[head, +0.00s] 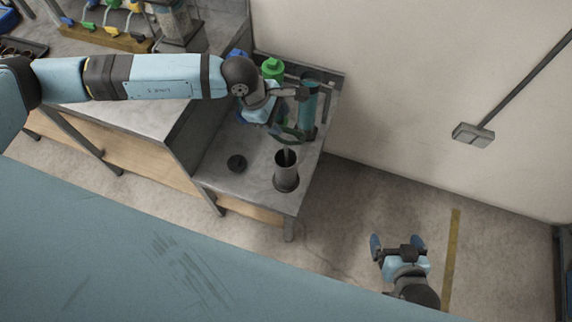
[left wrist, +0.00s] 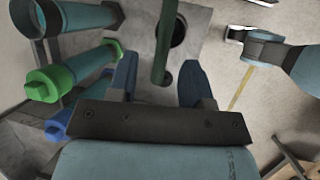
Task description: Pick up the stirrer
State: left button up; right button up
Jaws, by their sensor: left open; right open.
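The stirrer, a dark green rod in the left wrist view (left wrist: 163,45), stands in a dark grey cup (head: 286,178). Its lower shaft (head: 288,156) shows at the cup's mouth in the head view. In the head view the gripper hides much of the stirrer's upper part. My right gripper (head: 398,246) is open and empty, above the floor at the lower right.
A teal tube (head: 308,108) stands close to the left gripper. A green-capped bottle (head: 272,68) and a blue-capped one (left wrist: 57,122) stand nearby. A black disc (head: 237,162) lies on the grey table (head: 220,178) left of the cup. A wall rises behind.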

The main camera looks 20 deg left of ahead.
aim_at(284, 128)
pick_arm(q)
jog(key=shift+d+f, duration=0.2)
jog(key=shift+f, duration=0.1)
jog(key=p+x, duration=0.1)
jog(key=x, duration=0.2)
jog(key=shift+d+f+p, duration=0.1)
jog(key=shift+f+p, duration=0.2)
jog(key=shift+f, duration=0.05)
jog(key=shift+d+f, duration=0.1)
jog(key=shift+f, duration=0.25)
jog(key=shift+c, duration=0.3)
grip_shut()
